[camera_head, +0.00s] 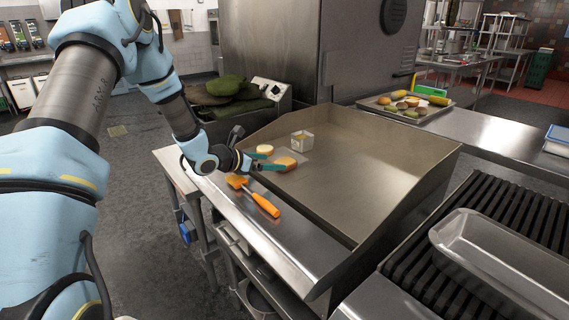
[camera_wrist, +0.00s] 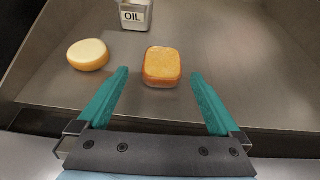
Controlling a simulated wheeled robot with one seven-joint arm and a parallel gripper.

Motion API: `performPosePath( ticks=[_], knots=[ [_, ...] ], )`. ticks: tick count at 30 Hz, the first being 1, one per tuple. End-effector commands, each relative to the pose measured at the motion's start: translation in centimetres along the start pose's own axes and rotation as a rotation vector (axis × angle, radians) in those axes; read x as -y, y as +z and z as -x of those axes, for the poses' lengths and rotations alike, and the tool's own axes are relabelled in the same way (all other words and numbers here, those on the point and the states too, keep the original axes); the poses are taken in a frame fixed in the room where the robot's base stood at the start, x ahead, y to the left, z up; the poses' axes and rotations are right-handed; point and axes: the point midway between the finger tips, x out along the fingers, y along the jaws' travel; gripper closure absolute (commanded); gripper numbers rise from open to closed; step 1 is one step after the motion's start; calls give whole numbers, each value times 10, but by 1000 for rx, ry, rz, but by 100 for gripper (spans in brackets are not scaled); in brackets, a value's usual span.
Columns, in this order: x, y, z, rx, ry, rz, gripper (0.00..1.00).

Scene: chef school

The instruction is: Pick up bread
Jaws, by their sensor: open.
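A square orange-brown piece of bread (camera_wrist: 162,66) lies on the flat griddle, ahead of and between my two teal fingers in the wrist view. It also shows in the head view as a small bread (camera_head: 285,163) at the fingertips. A round pale yellow bun or bread piece (camera_wrist: 88,55) lies to its left; in the head view this piece (camera_head: 264,150) is partly behind a finger. My gripper (camera_wrist: 161,85) is open and empty, its fingers to either side of the near part of the square bread. In the head view my gripper (camera_head: 269,161) reaches low over the griddle's left edge.
An oil container (camera_wrist: 136,14) stands just beyond the breads. An orange-handled spatula (camera_head: 256,195) lies on the front ledge. The griddle (camera_head: 370,165) has raised side walls and much free surface to the right. A tray of food (camera_head: 393,116) sits farther back.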

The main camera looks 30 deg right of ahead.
Motion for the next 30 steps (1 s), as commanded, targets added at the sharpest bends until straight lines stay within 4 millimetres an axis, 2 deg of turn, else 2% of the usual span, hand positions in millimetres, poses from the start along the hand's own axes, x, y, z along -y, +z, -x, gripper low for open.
performPosePath(
  ticks=[12,21,30],
  knots=[
    [4,1,-47,0,-1,0,0],
    [3,-1,-52,-1,0,-1,0],
    [3,-1,-52,-1,-1,-1,34]
  ],
)
